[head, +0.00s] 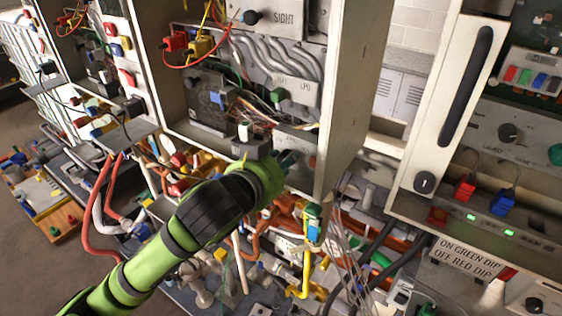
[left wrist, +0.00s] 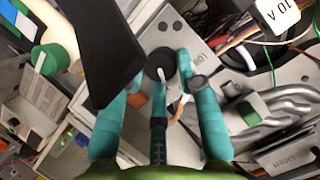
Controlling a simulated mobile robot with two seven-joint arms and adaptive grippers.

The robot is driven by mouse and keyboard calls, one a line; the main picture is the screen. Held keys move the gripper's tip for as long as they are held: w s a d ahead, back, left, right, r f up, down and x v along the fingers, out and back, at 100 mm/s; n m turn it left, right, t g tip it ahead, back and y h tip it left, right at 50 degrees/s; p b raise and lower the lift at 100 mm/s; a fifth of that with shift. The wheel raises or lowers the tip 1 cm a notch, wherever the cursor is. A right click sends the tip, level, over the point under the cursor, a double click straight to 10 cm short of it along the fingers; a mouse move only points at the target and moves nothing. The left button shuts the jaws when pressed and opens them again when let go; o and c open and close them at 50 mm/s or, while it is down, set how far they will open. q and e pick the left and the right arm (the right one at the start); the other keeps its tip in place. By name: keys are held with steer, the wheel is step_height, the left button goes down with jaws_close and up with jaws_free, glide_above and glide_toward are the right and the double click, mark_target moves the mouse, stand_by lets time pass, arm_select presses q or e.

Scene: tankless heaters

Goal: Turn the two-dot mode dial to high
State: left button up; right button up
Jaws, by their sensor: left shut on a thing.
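In the left wrist view, a round black dial (left wrist: 160,62) with a white pointer mark sits on a pale panel (left wrist: 205,18). Teal fingers of my left gripper (left wrist: 163,78) reach up around the dial, one on each side and one below. They are shut on it. A large black part in front hides some of the left finger. In the head view, my left gripper (head: 282,163) is at the lower edge of the open middle cabinet. There the gripper hides the dial. I cannot make out two dots on the dial. My right gripper is not in view.
The middle cabinet's tall side wall (head: 350,90) stands right of my left gripper. Pipes and loose wires crowd the space below.

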arm_select(q)
steer(key=shift+f+m+t+y, duration=0.4)
steer(key=shift+m+t+y, duration=0.15)
steer(key=shift+m, duration=0.45)
steer(key=o, duration=0.9)
steer(key=shift+o, duration=1)
steer(key=shift+a, duration=0.1)
steer(key=shift+r, duration=0.2)
